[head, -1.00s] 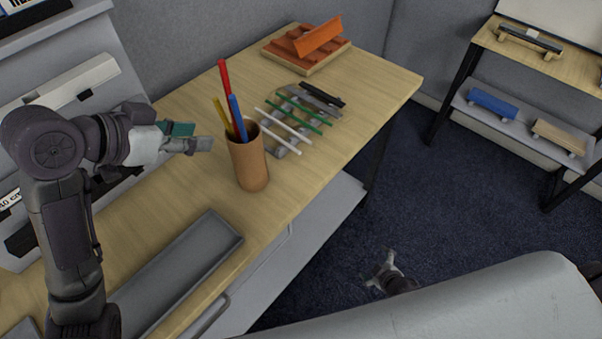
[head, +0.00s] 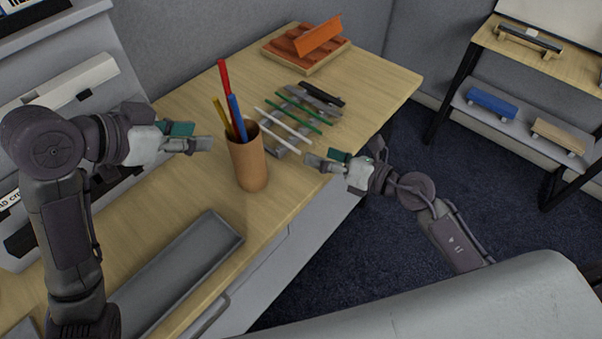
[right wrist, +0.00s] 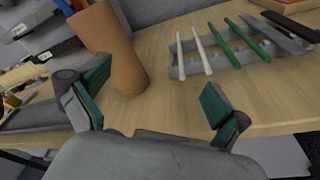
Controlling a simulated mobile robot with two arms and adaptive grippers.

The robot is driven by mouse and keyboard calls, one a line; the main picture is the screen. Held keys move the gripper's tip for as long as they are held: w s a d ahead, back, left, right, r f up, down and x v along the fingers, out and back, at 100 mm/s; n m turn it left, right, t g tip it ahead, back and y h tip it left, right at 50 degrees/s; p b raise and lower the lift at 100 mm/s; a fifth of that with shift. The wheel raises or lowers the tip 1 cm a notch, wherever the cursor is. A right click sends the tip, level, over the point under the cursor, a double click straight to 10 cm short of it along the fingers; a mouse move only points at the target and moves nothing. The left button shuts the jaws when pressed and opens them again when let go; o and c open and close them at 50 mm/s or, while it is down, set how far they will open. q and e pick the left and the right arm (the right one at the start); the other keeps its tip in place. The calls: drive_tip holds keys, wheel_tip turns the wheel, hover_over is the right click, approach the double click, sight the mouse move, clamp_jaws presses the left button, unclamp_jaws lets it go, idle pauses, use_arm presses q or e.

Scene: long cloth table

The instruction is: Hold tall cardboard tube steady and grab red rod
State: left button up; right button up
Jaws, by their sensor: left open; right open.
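The tall cardboard tube (head: 250,163) stands upright on the table, and it also shows in the right wrist view (right wrist: 113,50). The red rod (head: 226,88) leans in it beside a blue rod (head: 237,116) and a yellow rod (head: 222,115); their lower ends are hidden inside. My left gripper (head: 207,144) is open and empty, just left of the tube, apart from it. My right gripper (head: 318,160) is open and empty, right of the tube near the table's edge. In the right wrist view its fingers (right wrist: 160,100) are spread, with the tube beyond the left one.
A grey rack (head: 281,152) with white and green rods lies behind the tube. A long grey tray (head: 185,270) lies in front. An orange ridged block (head: 300,47) sits at the far end. A shelf (head: 480,110) stands at right.

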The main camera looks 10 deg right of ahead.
sight(249, 163)
drive_tip(key=s+a+r+n+g, duration=0.1)
drive_tip(key=s+a+n+g, duration=0.1)
drive_tip(key=s+a+n, duration=0.5)
drive_tip(key=shift+n+h, duration=0.3)
drive_tip(key=shift+n, duration=0.2)
drive_tip(key=x, duration=0.4)
drive_tip(key=w+d+x, duration=0.1)
drive_tip(key=x, duration=0.9)
drive_tip(key=shift+w+r, duration=0.25)
drive_tip(key=shift+w, duration=0.15)
drive_tip(key=shift+d, duration=0.1)
drive_tip(key=c, duration=1.2)
